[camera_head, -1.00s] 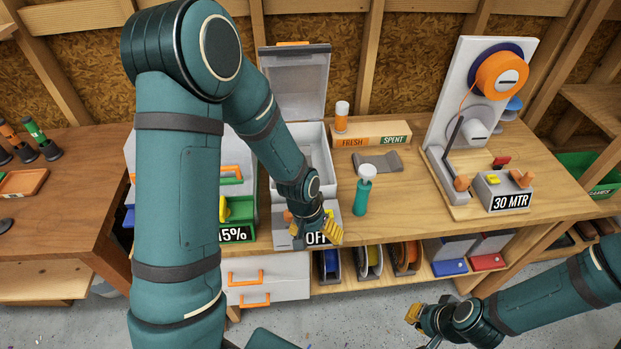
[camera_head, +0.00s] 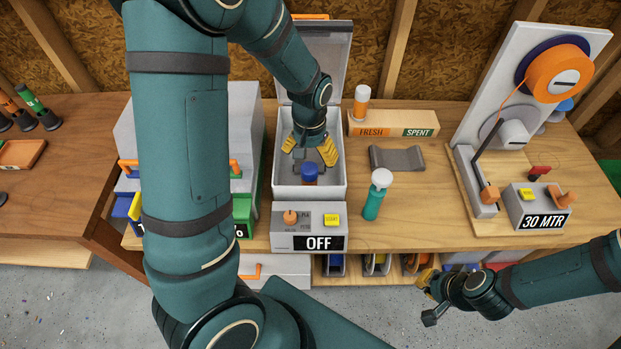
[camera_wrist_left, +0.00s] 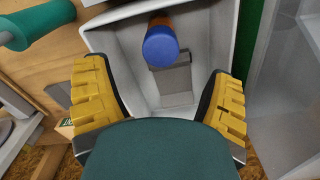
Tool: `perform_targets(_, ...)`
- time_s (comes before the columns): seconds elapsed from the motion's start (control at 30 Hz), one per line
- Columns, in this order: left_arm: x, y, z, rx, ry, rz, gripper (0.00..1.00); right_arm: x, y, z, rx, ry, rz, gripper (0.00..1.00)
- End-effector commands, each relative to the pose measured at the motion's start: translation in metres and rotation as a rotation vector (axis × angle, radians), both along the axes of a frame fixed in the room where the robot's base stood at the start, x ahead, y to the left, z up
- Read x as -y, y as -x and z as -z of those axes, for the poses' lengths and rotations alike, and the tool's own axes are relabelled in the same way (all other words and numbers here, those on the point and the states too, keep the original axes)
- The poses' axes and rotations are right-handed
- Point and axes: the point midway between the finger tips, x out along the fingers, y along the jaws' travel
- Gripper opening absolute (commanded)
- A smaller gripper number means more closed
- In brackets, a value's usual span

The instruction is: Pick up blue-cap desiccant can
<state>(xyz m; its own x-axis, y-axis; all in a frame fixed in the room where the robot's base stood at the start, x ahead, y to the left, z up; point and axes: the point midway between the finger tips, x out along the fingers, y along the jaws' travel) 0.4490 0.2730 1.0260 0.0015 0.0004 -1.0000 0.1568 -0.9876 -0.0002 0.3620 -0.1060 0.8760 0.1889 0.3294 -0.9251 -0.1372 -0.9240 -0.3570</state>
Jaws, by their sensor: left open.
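The blue-cap desiccant can (camera_head: 310,173) stands inside the open white box (camera_head: 340,195), near its front wall. Its round blue cap with a bit of orange body below also shows in the left wrist view (camera_wrist_left: 160,47). My left gripper (camera_head: 308,154) is open, with yellow fingers spread, over the box and behind the can in the head view. In the left wrist view the fingers (camera_wrist_left: 162,100) are apart and the can lies beyond them, not touched. My right gripper (camera_head: 428,297) hangs low in front of the bench at the right; its jaw opening is unclear.
A control panel marked OFF (camera_head: 308,232) fronts the box, and its clear lid (camera_head: 318,55) stands open behind. The spool stand (camera_head: 525,90) is farther right.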

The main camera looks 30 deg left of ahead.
Motion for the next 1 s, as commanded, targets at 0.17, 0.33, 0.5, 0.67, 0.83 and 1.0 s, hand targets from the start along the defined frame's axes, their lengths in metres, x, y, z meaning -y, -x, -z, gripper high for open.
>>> perform_targets(0.17, 0.0, 0.0, 0.03, -0.001, -0.001, 0.0, 0.83, 0.0, -0.001, 0.005, 0.001, 0.001, 0.0, 0.0)
perform_targets(0.33, 0.0, 0.0, 0.04, 0.001, 0.0, 0.001, 0.83, 0.0, -0.001, 0.006, 0.001, 0.001, 0.0, 0.0)
perform_targets(0.5, -0.001, 0.002, 0.059, -0.003, 0.0, 0.0, 0.83, 0.0, -0.001, 0.007, 0.001, 0.001, 0.0, 0.0)
perform_targets(0.67, -0.001, 0.002, 0.081, -0.001, 0.0, 0.0, 0.83, 0.0, -0.001, 0.009, 0.001, 0.002, 0.001, 0.0)
perform_targets(0.83, -0.001, 0.002, 0.091, 0.002, 0.0, 0.0, 0.83, -0.001, -0.001, 0.01, 0.001, 0.002, 0.001, 0.0)
perform_targets(1.0, -0.001, 0.001, 0.091, 0.003, 0.001, 0.001, 0.83, -0.001, -0.001, 0.01, 0.001, 0.002, 0.001, 0.0)
